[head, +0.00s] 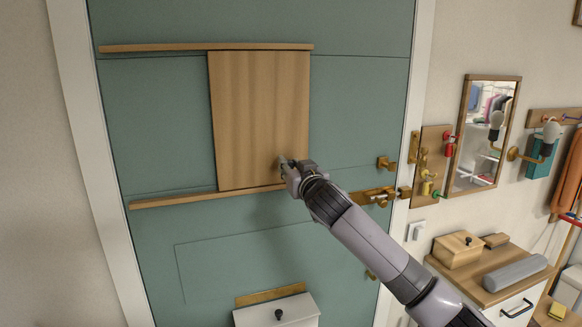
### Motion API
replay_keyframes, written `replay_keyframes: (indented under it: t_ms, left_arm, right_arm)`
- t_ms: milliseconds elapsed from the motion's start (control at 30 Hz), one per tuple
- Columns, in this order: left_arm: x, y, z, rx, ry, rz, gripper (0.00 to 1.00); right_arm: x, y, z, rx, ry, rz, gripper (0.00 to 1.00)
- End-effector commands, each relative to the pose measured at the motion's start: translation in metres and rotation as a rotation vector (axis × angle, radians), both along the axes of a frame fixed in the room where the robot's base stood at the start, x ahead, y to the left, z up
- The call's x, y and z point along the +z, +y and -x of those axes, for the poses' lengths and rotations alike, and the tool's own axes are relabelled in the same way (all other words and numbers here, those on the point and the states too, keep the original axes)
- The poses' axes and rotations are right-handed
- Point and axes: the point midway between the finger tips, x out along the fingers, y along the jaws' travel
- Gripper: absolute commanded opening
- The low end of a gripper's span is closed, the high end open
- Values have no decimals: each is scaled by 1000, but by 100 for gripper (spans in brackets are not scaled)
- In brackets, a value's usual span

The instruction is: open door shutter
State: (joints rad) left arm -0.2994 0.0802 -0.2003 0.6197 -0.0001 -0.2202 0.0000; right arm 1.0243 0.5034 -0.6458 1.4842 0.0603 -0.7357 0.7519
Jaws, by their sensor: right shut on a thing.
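The door shutter (259,110) is a light wooden panel on a blue-green door (155,120). It sits between an upper wooden rail (150,47) and a lower wooden rail (165,200), toward their right end. My right gripper (284,163) is at the lower right part of the shutter, its arm coming from the lower right. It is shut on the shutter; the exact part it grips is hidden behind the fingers. My left gripper is not in view.
A brass latch (375,196) and a smaller brass fitting (386,162) are right of my gripper. A white box with a dark knob (278,314) is low on the door. A mirror (483,135) and dresser (490,280) stand right. The rails left of the shutter are clear.

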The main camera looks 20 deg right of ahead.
Motion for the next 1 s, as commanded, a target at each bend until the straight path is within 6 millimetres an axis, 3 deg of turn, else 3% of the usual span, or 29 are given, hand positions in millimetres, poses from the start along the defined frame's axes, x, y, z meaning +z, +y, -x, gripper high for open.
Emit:
replay_keyframes:
  t_ms: [667,833,1000]
  left_arm:
    - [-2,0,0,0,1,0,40]
    - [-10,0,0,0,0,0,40]
    - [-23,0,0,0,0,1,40]
  right_arm:
    - [-1,5,0,2,0,-1,0]
    - [-3,31,1,6,0,-5,0]
    - [-4,76,3,9,0,-7,0]
